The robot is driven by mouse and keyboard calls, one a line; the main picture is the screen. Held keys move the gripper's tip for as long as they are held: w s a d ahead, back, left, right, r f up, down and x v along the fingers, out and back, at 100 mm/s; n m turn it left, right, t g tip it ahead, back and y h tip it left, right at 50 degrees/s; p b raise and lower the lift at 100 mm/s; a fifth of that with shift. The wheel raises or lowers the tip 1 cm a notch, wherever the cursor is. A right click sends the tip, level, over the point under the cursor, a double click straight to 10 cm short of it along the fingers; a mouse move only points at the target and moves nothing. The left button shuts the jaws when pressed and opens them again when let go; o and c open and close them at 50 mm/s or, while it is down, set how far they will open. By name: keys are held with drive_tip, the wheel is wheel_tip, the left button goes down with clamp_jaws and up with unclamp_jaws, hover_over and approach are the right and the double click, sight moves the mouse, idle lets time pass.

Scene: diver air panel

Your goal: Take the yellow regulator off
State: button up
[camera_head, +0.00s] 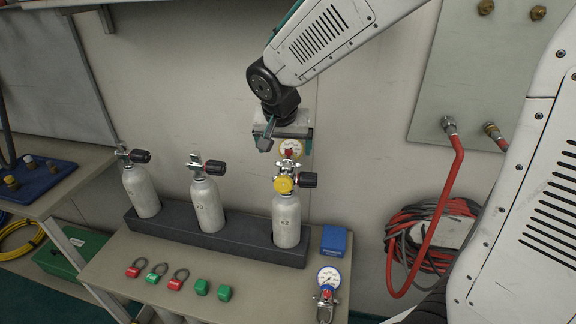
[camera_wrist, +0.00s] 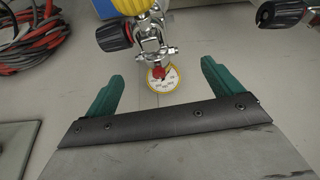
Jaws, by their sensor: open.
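The yellow regulator (camera_head: 284,185) is a yellow cap on a chrome body, with a round yellow-rimmed gauge, mounted on the valve of the right-hand grey cylinder (camera_head: 286,220). In the wrist view its yellow cap (camera_wrist: 134,5) is cut by the top edge, and its gauge (camera_wrist: 162,80) lies between my two green fingers in the picture. My gripper (camera_head: 287,148) is open and empty, above and behind the regulator. It shows in the wrist view (camera_wrist: 160,68) with gaps on both sides of the gauge. I cannot tell how far it is from the gauge in depth.
A dark rack (camera_head: 215,238) holds the cylinders, including the middle one (camera_head: 207,205) and left one (camera_head: 140,190). Red hose (camera_head: 420,235) hangs right.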

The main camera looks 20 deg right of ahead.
sight(288, 158)
drive_tip(key=shift+w+f, duration=0.25)
drive_tip(key=shift+f, duration=0.2)
drive_tip(key=x, duration=0.4)
drive_tip(key=d+x, duration=0.1)
drive_tip(key=x, duration=0.2)
drive_tip(key=shift+r, duration=0.1)
drive_tip(key=shift+c, duration=0.3)
drive_tip(key=c, duration=1.5)
drive_tip(key=shift+o, duration=0.2)
drive_tip(key=shift+r, duration=0.1)
